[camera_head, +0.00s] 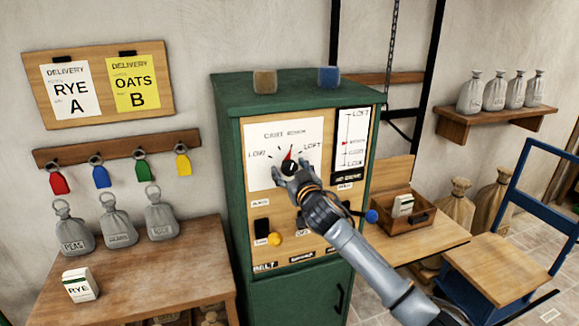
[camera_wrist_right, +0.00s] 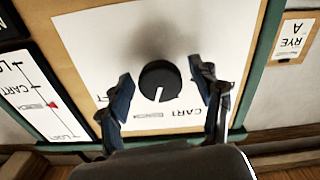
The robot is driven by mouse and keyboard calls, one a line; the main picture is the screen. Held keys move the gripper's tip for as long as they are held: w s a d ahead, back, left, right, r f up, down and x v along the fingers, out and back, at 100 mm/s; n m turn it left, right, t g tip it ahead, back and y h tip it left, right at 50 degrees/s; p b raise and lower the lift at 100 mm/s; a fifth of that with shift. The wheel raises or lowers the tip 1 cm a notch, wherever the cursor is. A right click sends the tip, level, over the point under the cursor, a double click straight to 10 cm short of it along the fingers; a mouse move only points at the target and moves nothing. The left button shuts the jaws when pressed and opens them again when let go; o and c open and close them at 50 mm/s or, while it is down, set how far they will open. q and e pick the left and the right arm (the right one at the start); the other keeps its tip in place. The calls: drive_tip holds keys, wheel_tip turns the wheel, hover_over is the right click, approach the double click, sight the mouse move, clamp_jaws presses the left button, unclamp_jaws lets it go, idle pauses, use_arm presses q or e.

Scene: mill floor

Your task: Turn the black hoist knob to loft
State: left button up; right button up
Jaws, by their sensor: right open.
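The black hoist knob (camera_head: 291,168) sits on a white plate (camera_head: 262,165) on the front of the green cabinet (camera_head: 240,220). LOW is printed left of it and LOFT right of it. A red pointer above the knob points nearly straight up, between the two words. My right gripper (camera_head: 293,178) is open just in front of the knob. In the right wrist view the fingers stand either side of the knob (camera_wrist_right: 159,80), with gaps between. The knob's white mark faces the CART label there. My left gripper is not in view.
A gauge strip (camera_head: 352,140) with a red marker around mid-height is right of the plate. A yellow button (camera_head: 275,239) and a blue ball knob (camera_head: 371,216) are lower on the cabinet. A wooden table (camera_head: 140,270) with grey sacks stands left, a wooden box (camera_head: 408,222) right.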

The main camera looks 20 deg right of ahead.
drive_tip(key=shift+w, duration=0.2)
drive_tip(key=c, duration=1.2)
drive_tip(key=shift+o, duration=0.2)
drive_tip(key=m+b, duration=0.1)
drive_tip(key=m, duration=0.2)
drive_tip(key=shift+m, duration=2.4)
